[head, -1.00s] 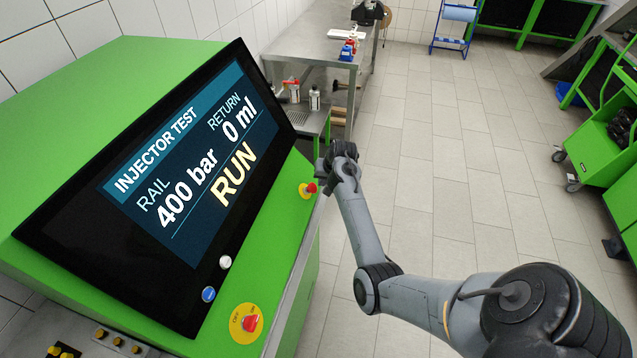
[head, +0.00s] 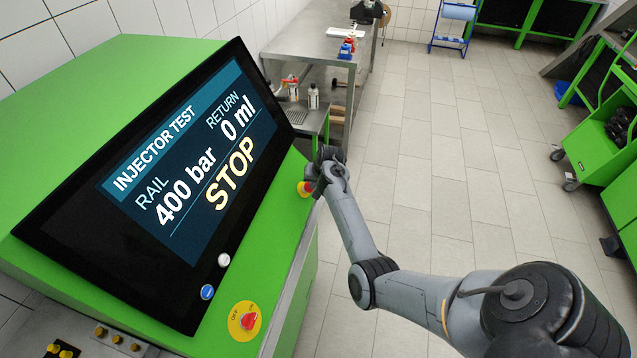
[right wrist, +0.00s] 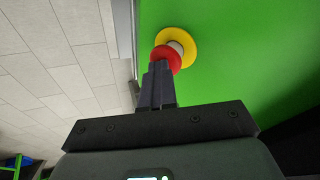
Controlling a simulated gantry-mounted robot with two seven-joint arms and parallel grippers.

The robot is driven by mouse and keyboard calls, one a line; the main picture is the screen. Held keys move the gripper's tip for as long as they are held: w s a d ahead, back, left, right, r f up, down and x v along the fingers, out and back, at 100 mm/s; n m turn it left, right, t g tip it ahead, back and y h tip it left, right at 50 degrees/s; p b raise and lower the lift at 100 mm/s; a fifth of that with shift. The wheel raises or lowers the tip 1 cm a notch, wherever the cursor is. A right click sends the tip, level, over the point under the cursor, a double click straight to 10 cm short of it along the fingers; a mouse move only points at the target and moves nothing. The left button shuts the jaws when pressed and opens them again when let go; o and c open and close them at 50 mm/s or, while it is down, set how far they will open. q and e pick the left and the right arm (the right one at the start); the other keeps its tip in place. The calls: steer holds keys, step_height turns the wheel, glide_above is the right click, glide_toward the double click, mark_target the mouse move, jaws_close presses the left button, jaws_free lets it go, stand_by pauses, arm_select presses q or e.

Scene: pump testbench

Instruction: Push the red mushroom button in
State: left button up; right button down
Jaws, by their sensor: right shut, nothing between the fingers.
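The red mushroom button (head: 304,187) sits on a yellow collar on the right edge of the green test bench (head: 285,200). In the right wrist view the red button (right wrist: 166,57) stands in front of its yellow ring. My right gripper (head: 316,186) is shut and empty, and its fingertips (right wrist: 158,66) are at the button's red head, apparently touching it. The gripper hides part of the button in the head view. The bench screen (head: 190,165) reads STOP, 400 bar and 0 ml. My left gripper is not in view.
A red rotary knob on a yellow plate (head: 235,322), a white button (head: 224,260) and a blue button (head: 207,292) sit lower on the bench. A metal table (head: 315,40) stands behind.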

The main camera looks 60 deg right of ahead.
steer(key=shift+a+f, duration=0.15)
steer(key=shift+f, duration=0.4)
steer(key=d+p+v, duration=0.2)
steer(key=p+v, duration=0.1)
steer(key=v, duration=1.1)
steer(key=shift+s+d+p, duration=0.2)
steer(key=shift+s+p, duration=0.1)
steer(key=shift+p, duration=0.05)
steer(key=shift+r, duration=0.1)
